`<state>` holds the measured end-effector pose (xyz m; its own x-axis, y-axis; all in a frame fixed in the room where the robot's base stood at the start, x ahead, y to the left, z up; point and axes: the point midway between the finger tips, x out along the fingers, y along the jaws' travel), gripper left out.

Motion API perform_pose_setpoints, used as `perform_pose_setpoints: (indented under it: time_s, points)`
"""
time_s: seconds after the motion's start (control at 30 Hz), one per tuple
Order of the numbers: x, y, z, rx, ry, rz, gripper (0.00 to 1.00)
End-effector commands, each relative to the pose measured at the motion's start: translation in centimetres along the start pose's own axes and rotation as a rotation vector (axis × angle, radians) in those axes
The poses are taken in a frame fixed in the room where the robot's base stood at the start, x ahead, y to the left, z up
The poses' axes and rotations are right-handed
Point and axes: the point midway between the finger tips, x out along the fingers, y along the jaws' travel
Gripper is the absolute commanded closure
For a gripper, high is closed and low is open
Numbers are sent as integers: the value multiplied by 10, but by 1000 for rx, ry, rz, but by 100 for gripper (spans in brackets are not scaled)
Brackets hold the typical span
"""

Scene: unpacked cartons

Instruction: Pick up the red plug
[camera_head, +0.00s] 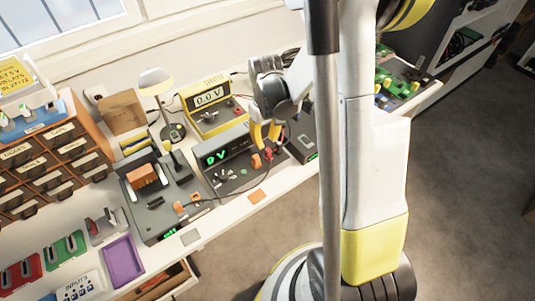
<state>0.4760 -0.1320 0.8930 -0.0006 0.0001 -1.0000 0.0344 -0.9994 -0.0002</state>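A small red plug (256,160) sits on the front of a dark grey unit (222,176) with a green "0V" display, on the bench. Another small red-orange piece shows just to its right, partly hidden by my gripper. My gripper (265,146) has yellow fingers pointing down just above the red plug. The fingers look apart with a gap between them. I cannot tell whether they touch the plug.
A yellow "0.0V" meter (212,104) and a lamp (156,82) stand behind. A dark grey unit (167,232) with an orange block is to the left. Drawers (58,160) and a purple tray (123,262) are farther left. A dark cable runs along the bench.

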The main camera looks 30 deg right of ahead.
Motion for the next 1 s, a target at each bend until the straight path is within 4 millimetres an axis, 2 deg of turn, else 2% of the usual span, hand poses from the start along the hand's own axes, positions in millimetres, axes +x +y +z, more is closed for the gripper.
perform_pose_setpoints:
  time_s: [0.33, 0.57, 0.67, 1.0]
  points:
    - [48, 3, 7, 0, 1, 0, 73]
    - [48, 3, 8, 0, 1, 0, 73]
    - [48, 3, 8, 0, 1, 0, 100]
    - [48, 3, 7, 0, 1, 0, 100]
